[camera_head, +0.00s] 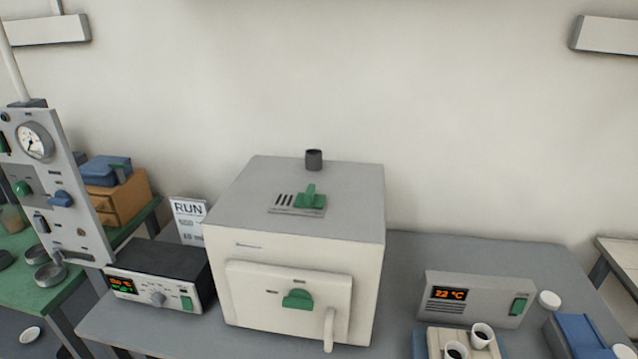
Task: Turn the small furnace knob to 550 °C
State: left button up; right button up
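A white furnace with a grey top (300,170) stands in the middle of the grey bench. Its front door has a green turn handle (297,299) and a pale vertical lever (329,330). A dark-topped control box (160,260) stands left of it. The box has a round grey knob (157,298), a green switch (186,303) and a display (121,284) with orange digits over green ones, too small to read surely. A grey unit (480,298) at the right shows 22 °C in orange on its display (449,294). Neither of my grippers is in view.
A RUN card (188,220) stands behind the control box. A grey gauge panel (60,190) rises at the left by a green table. Two white cups (481,334) stand on a tray at the right front, near a blue object (580,338).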

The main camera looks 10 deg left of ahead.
aim_at(157, 299)
jog(key=u, duration=1.4)
jog(key=z, duration=0.3)
jog(key=i+j+z, duration=0.15)
jog(key=j+z, duration=0.85)
jog(key=j, duration=0.2)
